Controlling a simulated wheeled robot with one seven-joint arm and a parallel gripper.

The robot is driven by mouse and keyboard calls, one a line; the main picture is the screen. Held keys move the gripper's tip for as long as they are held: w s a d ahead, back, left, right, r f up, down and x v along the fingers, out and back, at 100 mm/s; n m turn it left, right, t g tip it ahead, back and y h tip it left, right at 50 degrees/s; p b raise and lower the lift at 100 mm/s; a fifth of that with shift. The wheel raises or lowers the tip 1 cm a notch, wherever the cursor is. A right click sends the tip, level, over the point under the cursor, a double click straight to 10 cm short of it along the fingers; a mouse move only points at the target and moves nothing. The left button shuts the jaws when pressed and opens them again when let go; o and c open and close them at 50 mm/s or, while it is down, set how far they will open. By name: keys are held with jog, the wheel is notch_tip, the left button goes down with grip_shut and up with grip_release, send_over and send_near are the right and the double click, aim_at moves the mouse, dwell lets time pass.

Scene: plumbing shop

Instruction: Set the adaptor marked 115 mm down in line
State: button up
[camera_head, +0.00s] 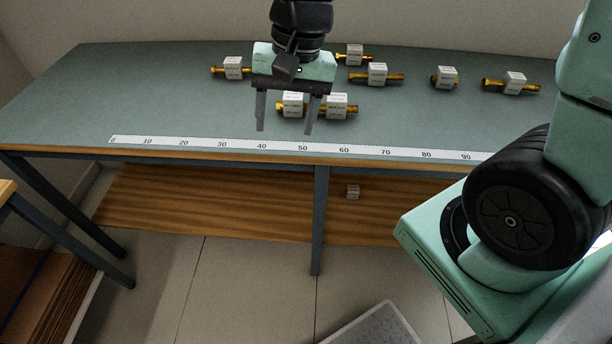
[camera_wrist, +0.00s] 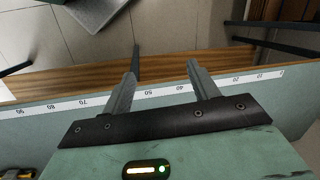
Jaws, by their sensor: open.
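Several brass adaptors with white label cubes lie on the grey-green bench top (camera_head: 150,100). In the head view one is at the left (camera_head: 232,68), one at the back (camera_head: 354,55), one in the middle (camera_head: 377,74), one to the right (camera_head: 446,77) and one at the far right (camera_head: 513,83). Two nearer label cubes, the left one (camera_head: 292,104) and the right one (camera_head: 339,106), show close to my gripper (camera_head: 286,128). The label writing is too small to read. My gripper is open and empty, pointing down over the front half of the bench; it also shows in the wrist view (camera_wrist: 160,68).
A white ruler strip (camera_head: 222,145) marked in tens runs along the bench's front edge. A grey panel (camera_head: 372,328) lies on the floor. The bench's left end is clear.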

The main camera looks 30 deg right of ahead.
jog(key=s+a+n+h, duration=0.1)
jog(key=s+a+n, duration=0.3)
jog(key=s+n, duration=0.8)
jog(key=shift+s+a+r+n+h, duration=0.15)
jog(key=shift+s+r+n+h, duration=0.2)
jog(key=shift+s, duration=0.5)
jog(key=shift+f, duration=0.1)
